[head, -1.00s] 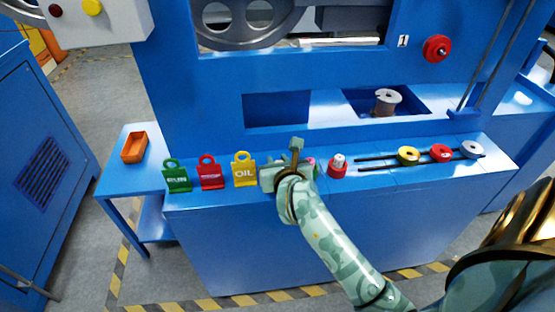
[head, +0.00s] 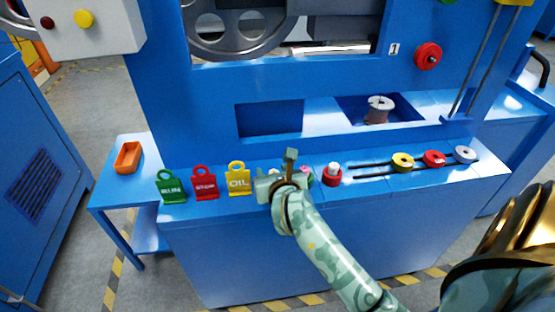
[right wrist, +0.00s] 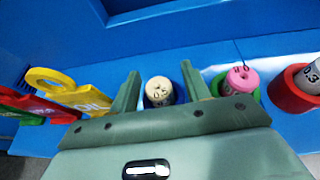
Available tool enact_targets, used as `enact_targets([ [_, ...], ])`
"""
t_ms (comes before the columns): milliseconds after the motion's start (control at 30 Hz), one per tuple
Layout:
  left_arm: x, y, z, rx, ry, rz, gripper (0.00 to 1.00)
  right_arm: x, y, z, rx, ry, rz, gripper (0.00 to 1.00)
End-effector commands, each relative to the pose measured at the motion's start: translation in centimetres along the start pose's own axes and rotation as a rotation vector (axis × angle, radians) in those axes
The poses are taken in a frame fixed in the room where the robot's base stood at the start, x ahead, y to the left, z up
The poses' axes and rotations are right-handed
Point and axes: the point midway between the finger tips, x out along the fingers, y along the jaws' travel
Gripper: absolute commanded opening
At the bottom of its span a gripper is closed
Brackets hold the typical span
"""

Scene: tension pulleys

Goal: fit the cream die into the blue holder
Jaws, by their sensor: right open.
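The cream die (right wrist: 159,88) is a short round piece with dark marks on its top. In the right wrist view it stands between the two fingers of my right gripper (right wrist: 160,72), with a gap on each side. The dark blue holder (right wrist: 151,102) shows as a rim around its lower part. The die appears to be inside this rim, but the green palm hides its base, so I cannot tell how deep it sits. In the head view my right gripper (head: 281,182) is over the blue ledge and mostly hides both. My left gripper is out of view.
A pink die (right wrist: 243,79) in a green holder (right wrist: 221,85) and a grey die in a red holder (right wrist: 292,97) stand to the right. The yellow OIL tag (head: 238,180) stands close on the left. A slotted track with round pieces lies farther right.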

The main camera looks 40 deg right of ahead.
Motion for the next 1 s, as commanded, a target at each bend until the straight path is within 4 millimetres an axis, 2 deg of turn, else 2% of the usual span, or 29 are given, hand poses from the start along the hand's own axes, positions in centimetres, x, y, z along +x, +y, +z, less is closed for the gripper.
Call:
enact_targets([
  [67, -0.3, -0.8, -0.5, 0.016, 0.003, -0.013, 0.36, 0.0, 0.0, 0.1, 0.000, -0.002, 0.000, 0.47],
  [400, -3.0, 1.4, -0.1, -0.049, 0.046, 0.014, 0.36, -9.4, -0.1, 0.6, 0.003, -0.001, 0.002, 0.47],
  [600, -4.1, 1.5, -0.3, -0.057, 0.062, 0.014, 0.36, -13.9, -0.1, 0.3, 0.002, 0.002, 0.000, 0.47],
  [800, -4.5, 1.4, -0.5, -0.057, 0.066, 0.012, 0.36, -16.0, -0.1, 0.0, 0.000, 0.003, 0.000, 0.47],
  [1000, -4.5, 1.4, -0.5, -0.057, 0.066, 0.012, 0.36, -16.3, -0.1, -0.1, 0.000, 0.003, -0.001, 0.47],
])
